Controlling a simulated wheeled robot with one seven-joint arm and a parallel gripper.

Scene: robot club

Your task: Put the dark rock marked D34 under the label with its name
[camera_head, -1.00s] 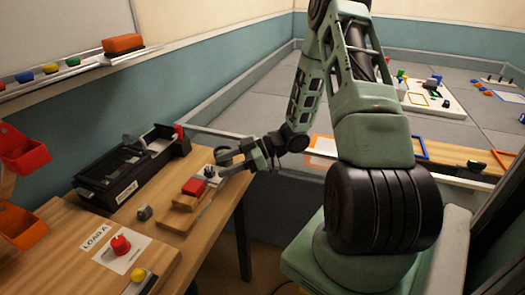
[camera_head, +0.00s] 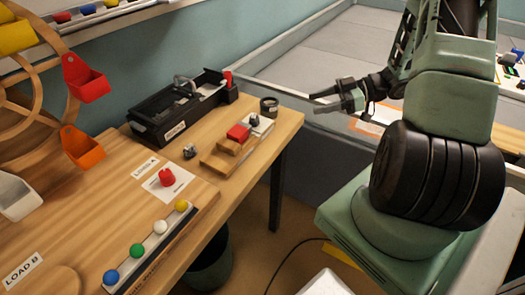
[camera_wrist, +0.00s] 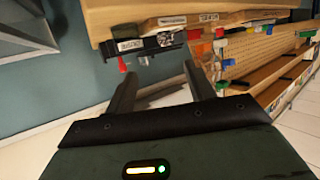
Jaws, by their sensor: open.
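Two small dark grey rock-like lumps are on the wooden table in the head view. One lump (camera_head: 190,151) lies on bare wood beside the black tray. The other lump (camera_head: 254,119) sits on the whitish end of a stepped block, behind a red block. Any marking on either is too small to read, so I cannot tell which is D34. My gripper (camera_head: 325,102) is open and empty, to the right of the table and clear of it. In the wrist view its two fingers (camera_wrist: 160,90) stand apart with nothing between them.
A long black tray (camera_head: 165,132) with a white label stands at the table's back. A dark round cup (camera_head: 268,106) is near the right end. A red knob (camera_head: 167,177) by the LOAD A sign (camera_head: 145,168) and coloured balls are in front. Bare wood lies between.

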